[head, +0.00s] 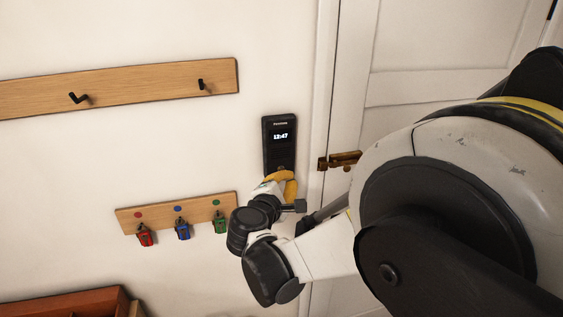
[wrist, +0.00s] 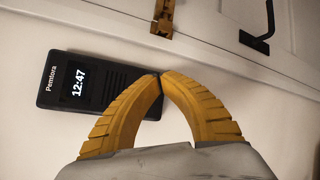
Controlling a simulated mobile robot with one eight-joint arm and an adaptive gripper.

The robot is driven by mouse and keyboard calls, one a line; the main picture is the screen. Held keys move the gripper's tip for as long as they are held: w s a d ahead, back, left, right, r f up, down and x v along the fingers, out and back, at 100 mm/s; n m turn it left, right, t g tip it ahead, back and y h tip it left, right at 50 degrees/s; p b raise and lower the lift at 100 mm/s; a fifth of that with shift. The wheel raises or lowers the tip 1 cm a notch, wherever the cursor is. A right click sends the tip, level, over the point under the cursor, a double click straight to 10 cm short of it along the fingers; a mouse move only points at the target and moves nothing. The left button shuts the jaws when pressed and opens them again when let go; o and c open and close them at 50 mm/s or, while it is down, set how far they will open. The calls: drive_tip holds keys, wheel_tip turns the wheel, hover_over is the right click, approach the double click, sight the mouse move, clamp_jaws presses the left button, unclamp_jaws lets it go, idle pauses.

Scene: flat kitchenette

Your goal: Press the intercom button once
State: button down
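The intercom (head: 279,138) is a dark upright unit on the white wall beside the door, with a lit screen reading 12:47. It also shows in the wrist view (wrist: 112,78), where it lies sideways with the name Pemtora at its left end. My gripper (head: 286,176) is at the lower end of the intercom. In the wrist view its two yellow fingers (wrist: 161,76) meet at the tips, with nothing between them. The tips overlap the intercom's lower end; I cannot tell whether they touch it. The button is not visible, and the fingers cover part of that end.
A key rack (head: 160,213) with red, blue and green tagged keys hangs to the left. A wooden hook rail (head: 140,83) is above it. A reddish-brown wooden piece (head: 70,304) stands at lower left.

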sight(289, 170)
drive_tip(key=shift+w+a, duration=0.25)
drive_tip(key=shift+w, duration=0.5)
drive_tip(key=shift+w, duration=0.15)
idle(0.8)
drive_tip(key=shift+w+a, duration=0.1)
drive_tip(key=shift+w, duration=0.2)
drive_tip(key=shift+w+a+b, duration=0.1)
drive_tip(key=shift+w+b, duration=0.2)
drive_tip(key=shift+b, duration=0.1)
idle(0.5)
drive_tip(key=shift+s, duration=0.1)
drive_tip(key=shift+s+d, duration=0.25)
drive_tip(key=shift+s, duration=0.4)
drive_tip(key=shift+s+d+b, duration=0.15)
drive_tip(key=shift+s+d, duration=0.05)
drive_tip(key=shift+s, duration=0.6)
drive_tip(key=shift+s+d+b, duration=0.15)
drive_tip(key=shift+s+d, duration=0.1)
drive_tip(key=shift+s, duration=0.55)
drive_tip(key=shift+s+d+b, duration=0.15)
drive_tip(key=shift+s+d, duration=0.05)
drive_tip(key=shift+s, duration=0.6)
